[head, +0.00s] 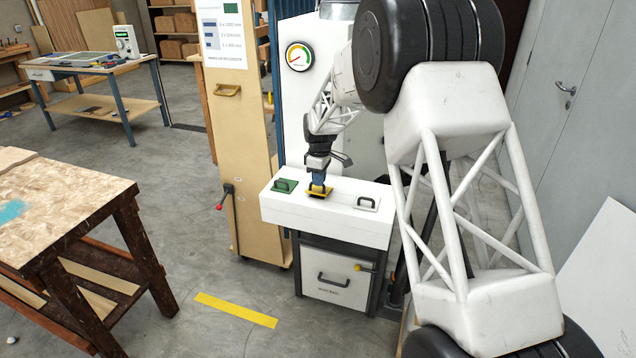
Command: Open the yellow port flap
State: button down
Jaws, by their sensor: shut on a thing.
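The yellow port flap (322,194) lies in the middle of the top of a white box-shaped unit (325,222). My gripper (318,186) points down at the flap from above, shut on its handle; the fingers hide most of the handle. The flap looks flat or only slightly tilted; its exact angle is too small to tell. A green flap (284,186) with a dark handle is to the left of it. A white flap (367,203) with a dark handle is to the right.
A dark cabinet with a white drawer (337,281) stands under the unit. A tall wooden panel (240,150) and a red-knobbed lever (226,190) are to the left. A pressure gauge (299,56) is behind. A wooden workbench (50,210) stands at the left, with open floor between.

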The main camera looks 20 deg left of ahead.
aim_at(321, 188)
jog(key=shift+w+r+g, duration=0.3)
jog(key=shift+w+g, duration=0.25)
jog(key=shift+g, duration=0.35)
jog(key=c, duration=1.2)
grip_release()
jog(key=shift+r, duration=0.1)
jog(key=shift+v, duration=3.9)
